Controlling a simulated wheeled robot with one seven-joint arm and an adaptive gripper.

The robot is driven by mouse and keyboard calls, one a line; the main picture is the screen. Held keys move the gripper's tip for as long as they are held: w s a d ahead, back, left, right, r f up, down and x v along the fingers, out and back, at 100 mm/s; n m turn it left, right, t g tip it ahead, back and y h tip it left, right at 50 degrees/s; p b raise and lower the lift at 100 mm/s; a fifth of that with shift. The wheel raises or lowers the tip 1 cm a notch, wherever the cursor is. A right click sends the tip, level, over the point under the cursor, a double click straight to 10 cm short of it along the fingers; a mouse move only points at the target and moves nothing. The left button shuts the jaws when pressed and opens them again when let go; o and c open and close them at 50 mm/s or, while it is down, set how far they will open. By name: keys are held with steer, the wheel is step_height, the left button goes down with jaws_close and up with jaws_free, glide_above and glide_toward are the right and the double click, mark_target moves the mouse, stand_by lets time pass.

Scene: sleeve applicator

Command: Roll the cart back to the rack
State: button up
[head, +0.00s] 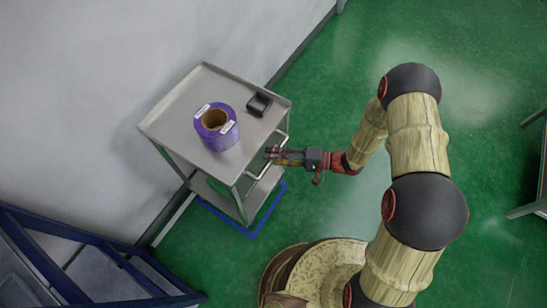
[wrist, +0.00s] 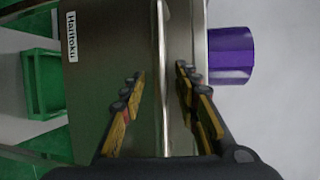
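The cart (head: 178,112) is a grey metal trolley with a top tray, a lower shelf and a pale bar handle (head: 255,176) on its right side. It stands close to the wall. A purple roll (head: 232,138) with a brown core sits on its top and also shows in the wrist view (wrist: 231,56). My gripper (head: 272,154) is at the handle. In the wrist view its fingers (wrist: 160,80) are apart, one on each side of the handle bar (wrist: 160,50), with gaps visible. I cannot identify the rack for certain.
A small black object (head: 259,104) lies on the cart's top. Blue floor tape (head: 267,210) shows beside the cart's base. A blue metal frame (head: 75,236) stands at the lower left. The white wall (head: 90,70) is behind the cart.

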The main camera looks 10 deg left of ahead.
steer(key=shift+a, duration=0.1)
steer(key=shift+c, duration=0.9)
jaws_close()
